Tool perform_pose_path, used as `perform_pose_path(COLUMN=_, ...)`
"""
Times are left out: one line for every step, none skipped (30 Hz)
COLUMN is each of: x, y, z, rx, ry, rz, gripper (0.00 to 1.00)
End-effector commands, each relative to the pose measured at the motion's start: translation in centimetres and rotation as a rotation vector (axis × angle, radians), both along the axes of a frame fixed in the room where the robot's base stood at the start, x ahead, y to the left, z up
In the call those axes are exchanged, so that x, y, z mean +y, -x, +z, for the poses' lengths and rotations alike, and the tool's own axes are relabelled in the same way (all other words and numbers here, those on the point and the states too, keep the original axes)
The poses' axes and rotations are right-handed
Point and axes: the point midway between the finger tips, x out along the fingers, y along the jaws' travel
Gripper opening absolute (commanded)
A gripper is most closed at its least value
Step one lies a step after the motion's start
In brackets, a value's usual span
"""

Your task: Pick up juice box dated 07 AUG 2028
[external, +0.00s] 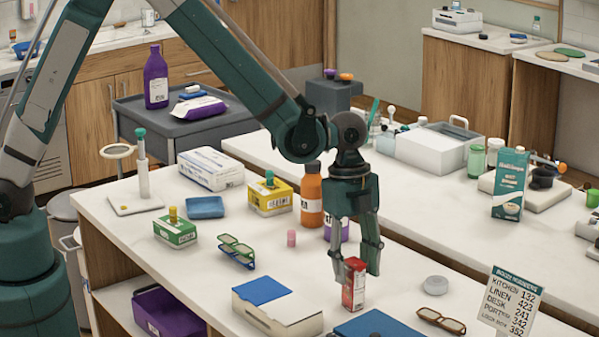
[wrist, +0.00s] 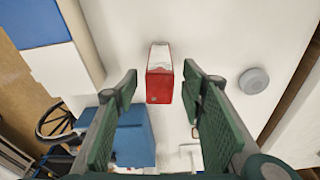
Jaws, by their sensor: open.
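A small red and white juice box (external: 354,285) stands upright on the white table in the external view. In the wrist view the open fingers (wrist: 160,78) lie to the left and right of the box, with a gap on each side. I cannot tell how far down the fingers reach.
A white box with a blue panel (external: 290,311) and a blue flat item (external: 366,325) lie near the juice box. An orange bottle (external: 311,200) is behind.

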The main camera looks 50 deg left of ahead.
Motion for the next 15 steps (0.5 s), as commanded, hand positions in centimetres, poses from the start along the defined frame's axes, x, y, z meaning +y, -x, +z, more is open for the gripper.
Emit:
perform_pose_path(x=0.0, y=0.0, z=-0.1, rx=0.0, ry=0.0, rz=0.0, gripper=0.4)
perform_pose_path(x=0.0, y=0.0, z=-0.2, rx=0.0, ry=0.0, rz=0.0, gripper=0.4)
perform_pose_path(x=0.0, y=0.0, z=-0.3, rx=0.0, ry=0.0, rz=0.0, gripper=0.4)
perform_pose_path(x=-0.1, y=0.0, z=-0.4, rx=0.0, ry=0.0, rz=0.0, gripper=0.4)
perform_pose_path(x=-0.1, y=0.0, z=-0.6, rx=0.0, ry=0.0, rz=0.0, gripper=0.4)
perform_pose_path(x=-0.1, y=0.0, z=-0.9, rx=0.0, ry=0.0, rz=0.0, gripper=0.4)
perform_pose_path(x=-0.2, y=0.0, z=-1.2, rx=0.0, ry=0.0, rz=0.0, gripper=0.4)
perform_pose_path(x=-0.2, y=0.0, z=-1.4, rx=0.0, ry=0.0, rz=0.0, gripper=0.4)
perform_pose_path(x=-0.2, y=0.1, z=-1.9, rx=0.0, ry=0.0, rz=0.0, gripper=0.4)
perform_pose_path(x=-0.3, y=0.1, z=-2.2, rx=0.0, ry=0.0, rz=0.0, gripper=0.4)
perform_pose_path(x=-0.3, y=0.1, z=-2.5, rx=0.0, ry=0.0, rz=0.0, gripper=0.4)
perform_pose_path(x=-0.4, y=0.1, z=-2.9, rx=0.0, ry=0.0, rz=-0.001, gripper=0.4)
perform_pose_path(x=-0.5, y=0.1, z=-3.2, rx=0.0, ry=0.0, rz=-0.001, gripper=0.4)
perform_pose_path(x=-0.5, y=0.1, z=-3.5, rx=0.0, ry=0.0, rz=-0.001, gripper=0.4)
perform_pose_path(x=-0.5, y=0.1, z=-3.9, rx=0.0, ry=0.0, rz=-0.001, gripper=0.4)
